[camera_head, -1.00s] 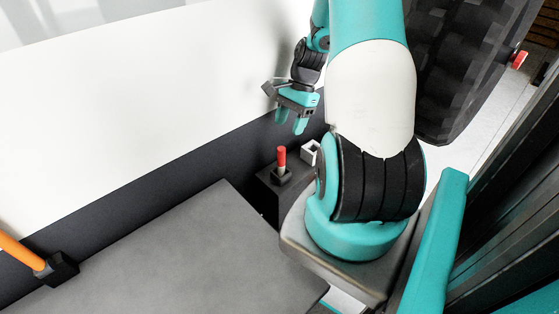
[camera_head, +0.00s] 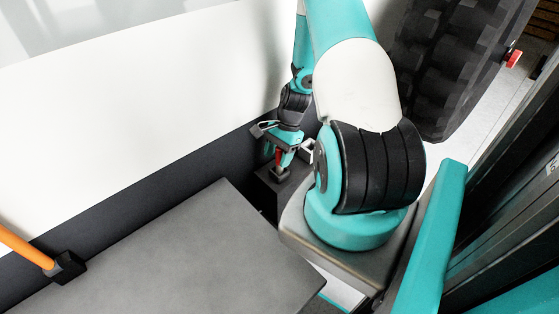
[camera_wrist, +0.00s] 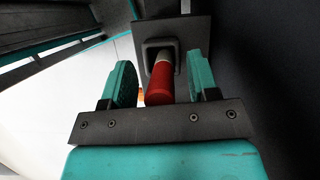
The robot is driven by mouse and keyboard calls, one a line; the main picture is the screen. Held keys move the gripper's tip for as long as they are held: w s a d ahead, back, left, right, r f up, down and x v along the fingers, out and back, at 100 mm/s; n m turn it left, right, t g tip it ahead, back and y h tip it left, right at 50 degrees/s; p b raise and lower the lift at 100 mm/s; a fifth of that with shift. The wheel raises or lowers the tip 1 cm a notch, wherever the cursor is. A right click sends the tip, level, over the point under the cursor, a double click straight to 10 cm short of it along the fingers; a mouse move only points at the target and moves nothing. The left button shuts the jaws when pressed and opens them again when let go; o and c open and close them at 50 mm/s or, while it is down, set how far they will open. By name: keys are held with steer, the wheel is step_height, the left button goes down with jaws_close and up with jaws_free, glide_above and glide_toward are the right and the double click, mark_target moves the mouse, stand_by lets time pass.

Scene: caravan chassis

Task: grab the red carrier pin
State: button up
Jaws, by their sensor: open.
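The red carrier pin (camera_head: 278,157) stands upright in a dark square socket (camera_head: 280,175) on a dark box. In the wrist view the pin (camera_wrist: 160,83) shows a red body with a pale band near the socket (camera_wrist: 150,45). My gripper (camera_head: 279,156) is down at the pin. In the wrist view its two teal fingers (camera_wrist: 159,82) are open, one on each side of the pin. There is a visible gap on the left; the right finger is closer to the pin. My fingers partly hide the pin in the head view.
A white square bracket (camera_head: 307,148) stands right beside the gripper. A white wall (camera_head: 130,110) with a dark lower band rises behind. A grey flat top (camera_head: 190,260) lies in front, with an orange-handled tool (camera_head: 65,267) at left. A large tyre (camera_head: 450,60) is at upper right.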

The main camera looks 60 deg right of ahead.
steer(key=shift+c, duration=0.4)
jaws_close()
steer(key=shift+r, duration=0.2)
